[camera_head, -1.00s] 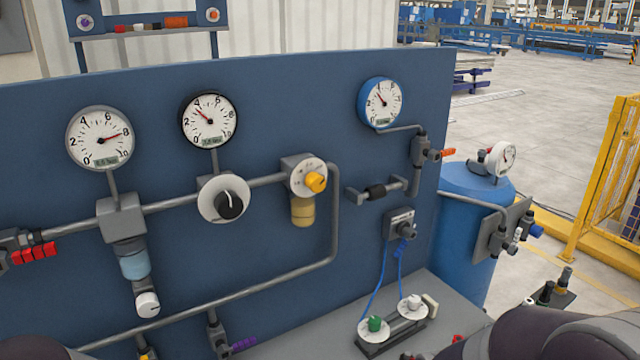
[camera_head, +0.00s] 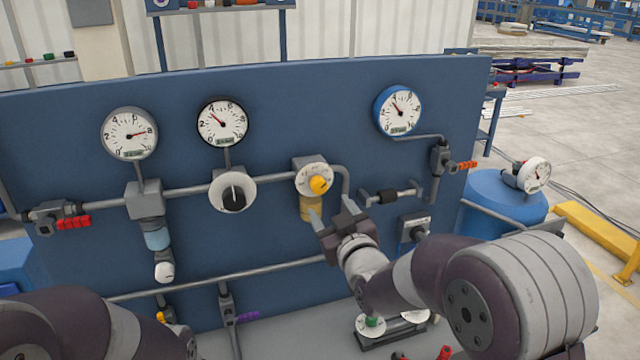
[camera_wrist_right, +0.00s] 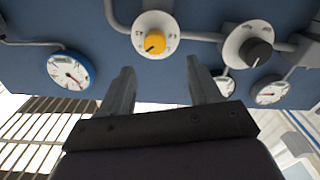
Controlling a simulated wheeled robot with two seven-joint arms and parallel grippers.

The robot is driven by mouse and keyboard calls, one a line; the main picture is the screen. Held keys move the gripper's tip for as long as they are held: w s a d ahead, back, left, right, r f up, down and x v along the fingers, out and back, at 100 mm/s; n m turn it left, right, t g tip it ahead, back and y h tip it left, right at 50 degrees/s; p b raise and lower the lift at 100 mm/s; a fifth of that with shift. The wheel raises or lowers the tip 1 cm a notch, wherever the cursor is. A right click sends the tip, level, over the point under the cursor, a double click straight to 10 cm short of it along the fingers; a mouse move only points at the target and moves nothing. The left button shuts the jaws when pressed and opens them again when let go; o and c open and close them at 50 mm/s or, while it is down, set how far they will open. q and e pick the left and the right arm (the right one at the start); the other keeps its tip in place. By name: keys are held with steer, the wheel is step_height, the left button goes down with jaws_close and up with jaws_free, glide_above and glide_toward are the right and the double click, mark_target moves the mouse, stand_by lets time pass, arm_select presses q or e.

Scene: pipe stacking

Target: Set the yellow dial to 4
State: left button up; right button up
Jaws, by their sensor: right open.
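The yellow dial (camera_head: 319,185) is a knob on a round white scale plate (camera_head: 303,177), mounted on the pipe of the blue panel. It also shows in the right wrist view (camera_wrist_right: 154,43), beyond the fingertips. The scale numbers are too small to read. My right gripper (camera_head: 331,212) is open and empty, just below and slightly right of the dial, apart from it. Its two fingers (camera_wrist_right: 160,76) show spread in the right wrist view. My left arm shows at the bottom left in the head view; its gripper is out of view.
A black knob (camera_head: 233,196) on a white plate sits left of the dial. An amber cup (camera_head: 311,207) hangs under the dial. A blue-rimmed gauge (camera_head: 398,110) is up right; a black-rimmed gauge (camera_head: 222,122) is up left. Pipes run along the panel (camera_head: 70,130).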

mark_target(320, 189)
steer(key=p+x, duration=0.1)
steer(key=x, duration=0.1)
steer(key=p+x, duration=0.1)
steer(key=x, duration=0.2)
steer(key=d+p+x, duration=0.1)
steer(key=x, duration=0.2)
steer(key=shift+w+p, duration=0.3)
steer(key=shift+w+a+f, duration=0.1)
steer(key=shift+w+a, duration=0.15)
steer(key=shift+a, duration=0.2)
steer(key=shift+d, duration=0.1)
steer(key=shift+d, duration=0.1)
steer(key=c, duration=1.1)
steer(key=shift+o, duration=0.2)
